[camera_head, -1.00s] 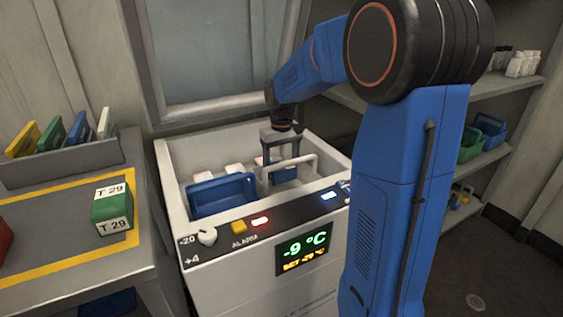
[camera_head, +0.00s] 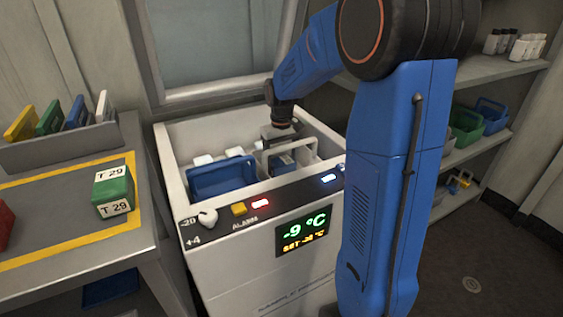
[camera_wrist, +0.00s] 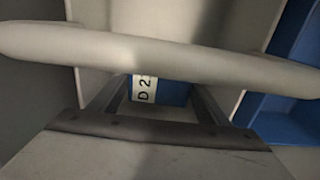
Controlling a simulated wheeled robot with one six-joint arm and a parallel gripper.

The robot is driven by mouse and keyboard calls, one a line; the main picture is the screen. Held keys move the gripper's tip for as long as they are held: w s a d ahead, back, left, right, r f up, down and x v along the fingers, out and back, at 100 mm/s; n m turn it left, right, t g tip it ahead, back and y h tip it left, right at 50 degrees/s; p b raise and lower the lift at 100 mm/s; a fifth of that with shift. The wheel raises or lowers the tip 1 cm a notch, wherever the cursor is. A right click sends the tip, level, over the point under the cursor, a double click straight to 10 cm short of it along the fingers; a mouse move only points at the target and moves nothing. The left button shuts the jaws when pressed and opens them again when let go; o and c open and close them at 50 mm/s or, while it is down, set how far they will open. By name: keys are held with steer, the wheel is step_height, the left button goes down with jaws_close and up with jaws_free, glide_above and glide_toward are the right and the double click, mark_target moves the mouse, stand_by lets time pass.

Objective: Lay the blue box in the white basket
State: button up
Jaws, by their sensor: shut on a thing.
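The blue box (camera_wrist: 172,92) has a white label reading "D 2" and part of another mark. It sits between the fingers of my gripper (camera_wrist: 160,98) in the wrist view, and my gripper is shut on it. In the head view my gripper (camera_head: 281,140) points down into the chest freezer, behind the raised handle of the white basket (camera_head: 290,144). A blue patch of the box (camera_head: 283,161) shows under the handle, within the basket's outline. The handle (camera_wrist: 150,55) crosses close to the wrist camera. Whether the box touches the basket floor is hidden.
A blue basket (camera_head: 222,178) stands left of the white one in the freezer (camera_head: 171,165). Pale items lie behind it. A green T 29 box (camera_head: 113,191) sits on the left bench, near a rack of coloured plates (camera_head: 62,141). Shelves (camera_head: 480,137) stand at right.

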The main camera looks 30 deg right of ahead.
steer(key=o, duration=1.2)
steer(key=shift+o, duration=0.2)
steer(key=shift+r, duration=0.1)
step_height(320, 180, up, 17)
steer(key=shift+r, duration=0.1)
